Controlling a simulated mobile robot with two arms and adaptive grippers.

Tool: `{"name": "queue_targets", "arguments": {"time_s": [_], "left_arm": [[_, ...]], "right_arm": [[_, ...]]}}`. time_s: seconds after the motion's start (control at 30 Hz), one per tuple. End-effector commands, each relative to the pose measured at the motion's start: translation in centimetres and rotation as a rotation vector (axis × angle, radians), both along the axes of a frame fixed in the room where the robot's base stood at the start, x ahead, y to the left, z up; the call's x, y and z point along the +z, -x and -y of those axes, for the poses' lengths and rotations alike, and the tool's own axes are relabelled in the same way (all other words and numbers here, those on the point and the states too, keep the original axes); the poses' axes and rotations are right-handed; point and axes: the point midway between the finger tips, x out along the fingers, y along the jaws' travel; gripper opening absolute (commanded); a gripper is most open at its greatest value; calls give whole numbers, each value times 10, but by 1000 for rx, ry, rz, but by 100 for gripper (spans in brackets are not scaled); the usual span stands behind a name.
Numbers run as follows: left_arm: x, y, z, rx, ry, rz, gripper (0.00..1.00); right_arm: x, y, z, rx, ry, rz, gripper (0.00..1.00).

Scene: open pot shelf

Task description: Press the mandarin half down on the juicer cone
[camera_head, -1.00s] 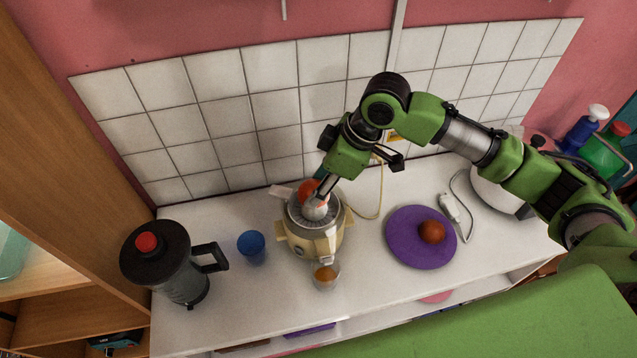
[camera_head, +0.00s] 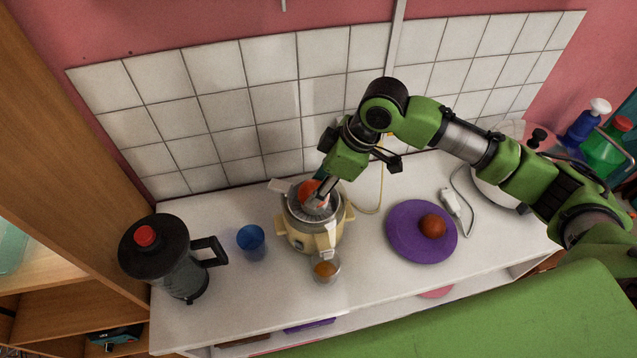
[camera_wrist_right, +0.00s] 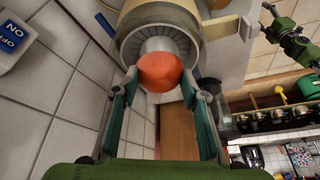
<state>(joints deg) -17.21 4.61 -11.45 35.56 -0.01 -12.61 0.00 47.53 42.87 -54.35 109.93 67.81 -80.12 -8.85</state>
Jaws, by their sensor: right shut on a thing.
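The juicer (camera_head: 302,240), cream with a grey ribbed bowl, stands on the counter left of centre in the head view. My right gripper (camera_head: 317,194) reaches down into its bowl from the right and is shut on the orange mandarin half (camera_head: 309,188). In the right wrist view, the mandarin half (camera_wrist_right: 160,73) sits between the fingertips (camera_wrist_right: 163,82), in front of the silvery cone (camera_wrist_right: 160,45) and overlapping it. The contact face is hidden. Part of my left arm and gripper (camera_wrist_right: 293,38) shows small at the upper right of the wrist view; its jaws are unclear.
A small glass (camera_head: 325,269) with something orange stands at the juicer's front. A blue cup (camera_head: 251,241) and a dark jug (camera_head: 168,262) stand to the left. A purple plate (camera_head: 408,248) with a round orange-brown fruit (camera_head: 433,226) lies right. Tiled wall (camera_head: 275,105) rises behind.

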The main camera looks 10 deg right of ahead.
Motion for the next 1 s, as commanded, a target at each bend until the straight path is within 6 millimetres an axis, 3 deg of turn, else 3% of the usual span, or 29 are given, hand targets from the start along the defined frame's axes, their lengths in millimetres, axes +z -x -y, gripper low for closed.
{"name": "queue_targets", "arguments": {"time_s": [1.0], "left_arm": [[-2, 0, 0, 0, 0, 0, 58]], "right_arm": [[-8, 0, 0, 1, 0, 0, 18]]}}
